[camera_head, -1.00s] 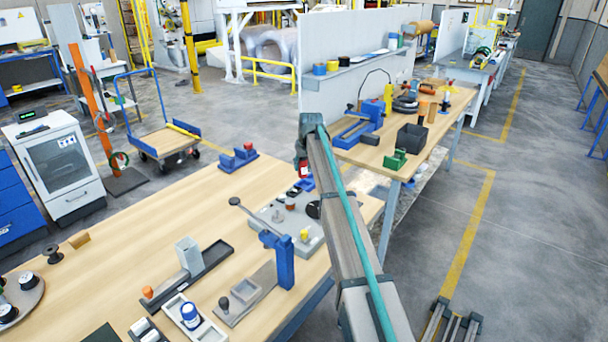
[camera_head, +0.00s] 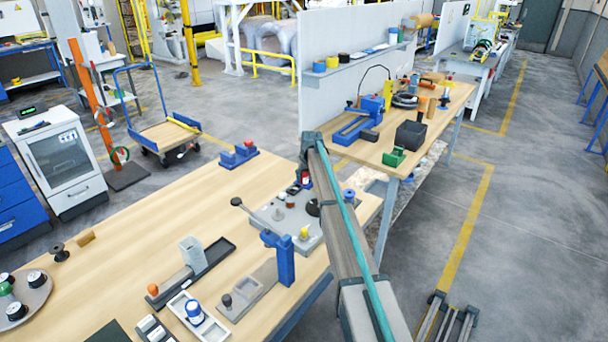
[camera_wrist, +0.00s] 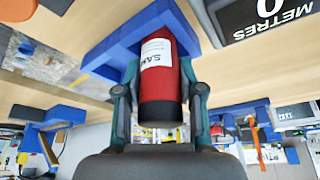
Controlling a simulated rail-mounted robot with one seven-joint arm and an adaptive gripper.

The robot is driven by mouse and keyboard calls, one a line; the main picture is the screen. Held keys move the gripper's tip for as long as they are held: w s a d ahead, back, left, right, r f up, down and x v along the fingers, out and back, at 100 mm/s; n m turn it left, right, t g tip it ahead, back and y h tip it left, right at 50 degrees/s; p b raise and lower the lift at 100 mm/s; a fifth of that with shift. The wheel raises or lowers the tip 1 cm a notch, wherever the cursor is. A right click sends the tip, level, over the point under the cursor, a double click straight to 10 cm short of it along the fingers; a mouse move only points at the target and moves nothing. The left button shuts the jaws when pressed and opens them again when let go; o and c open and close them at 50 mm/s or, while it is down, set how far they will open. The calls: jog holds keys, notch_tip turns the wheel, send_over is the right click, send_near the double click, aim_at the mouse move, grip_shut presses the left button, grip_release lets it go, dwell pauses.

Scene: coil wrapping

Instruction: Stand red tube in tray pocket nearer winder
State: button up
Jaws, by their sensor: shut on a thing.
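The red tube (camera_wrist: 160,78), with a white label and a dark end, is held between the two fingers of my gripper (camera_wrist: 160,105) in the wrist view. In the head view, the tube (camera_head: 305,178) shows as a small red spot at my gripper (camera_head: 303,172). The blue tray (camera_wrist: 110,48) lies around the tube's far end in the wrist view, with blue walls on both sides of it. I cannot tell whether the tube is seated in a pocket. In the head view the tray is mostly hidden by my gripper.
A dark counter marked METRES (camera_wrist: 268,18) is close at the tray's right in the wrist view. A blue lever post (camera_head: 284,258) and a grey plate (camera_head: 270,215) with small parts stand nearby on the table. Bare wood (camera_head: 150,215) is open at left.

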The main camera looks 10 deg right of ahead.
jog(key=shift+f, duration=0.1)
jog(key=o, duration=0.7)
jog(key=shift+f, duration=0.1)
jog(key=o, duration=0.5)
jog(key=shift+c, duration=0.2)
jog(key=b+v, duration=0.3)
jog(key=v, duration=0.9)
jog(key=shift+r, duration=0.25)
